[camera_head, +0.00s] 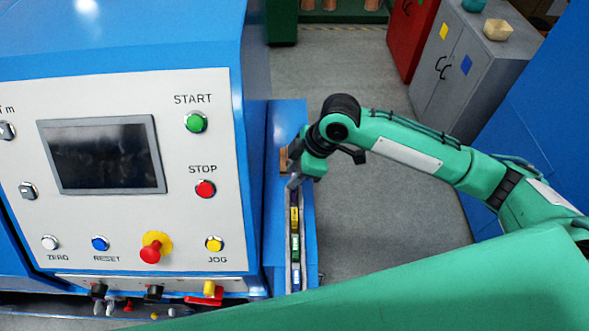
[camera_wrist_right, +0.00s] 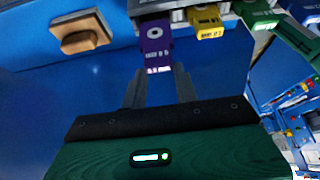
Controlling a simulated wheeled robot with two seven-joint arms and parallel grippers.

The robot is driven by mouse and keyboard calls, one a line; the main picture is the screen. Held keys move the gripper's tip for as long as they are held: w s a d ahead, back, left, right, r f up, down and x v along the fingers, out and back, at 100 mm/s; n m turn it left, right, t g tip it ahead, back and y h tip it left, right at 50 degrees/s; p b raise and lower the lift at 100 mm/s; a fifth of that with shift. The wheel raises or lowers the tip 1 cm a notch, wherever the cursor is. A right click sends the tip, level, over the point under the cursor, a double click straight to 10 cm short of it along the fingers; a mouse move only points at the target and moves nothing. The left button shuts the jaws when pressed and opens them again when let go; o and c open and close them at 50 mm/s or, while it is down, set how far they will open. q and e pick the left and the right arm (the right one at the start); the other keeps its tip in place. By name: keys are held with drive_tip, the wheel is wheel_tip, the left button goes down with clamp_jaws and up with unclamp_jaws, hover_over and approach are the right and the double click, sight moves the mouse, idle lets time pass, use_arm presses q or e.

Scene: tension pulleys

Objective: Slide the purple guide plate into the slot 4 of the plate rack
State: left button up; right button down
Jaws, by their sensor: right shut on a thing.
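In the wrist view the purple guide plate (camera_wrist_right: 156,48) is upright at the rack's edge, with a white-ringed hole and a label. My right gripper (camera_wrist_right: 156,82) is shut on its near end. The plate's far end meets the grey plate rack (camera_wrist_right: 176,4); how deep it sits I cannot tell. A yellow plate (camera_wrist_right: 207,24) and a green plate (camera_wrist_right: 258,14) are to its right in the rack. In the head view my right gripper (camera_head: 293,182) is at the rack's far end, hiding most of the purple plate. My left gripper is out of view.
In the head view a yellow plate (camera_head: 294,217), a green plate (camera_head: 295,246) and a blue plate (camera_head: 296,277) line the narrow bay beside the control panel (camera_head: 120,235). Grey floor right of the bay is clear.

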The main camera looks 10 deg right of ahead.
drive_tip(key=shift+f, duration=0.2)
drive_tip(key=shift+f+b, duration=0.4)
drive_tip(key=shift+f, duration=1.15)
drive_tip(key=shift+f, duration=0.25)
drive_tip(key=c, duration=1)
unclamp_jaws()
drive_tip(key=shift+f, duration=0.1)
drive_tip(key=b+v, duration=0.4)
drive_tip(key=v, duration=0.9)
drive_tip(key=shift+d+r, duration=0.15)
drive_tip(key=shift+r, duration=0.2)
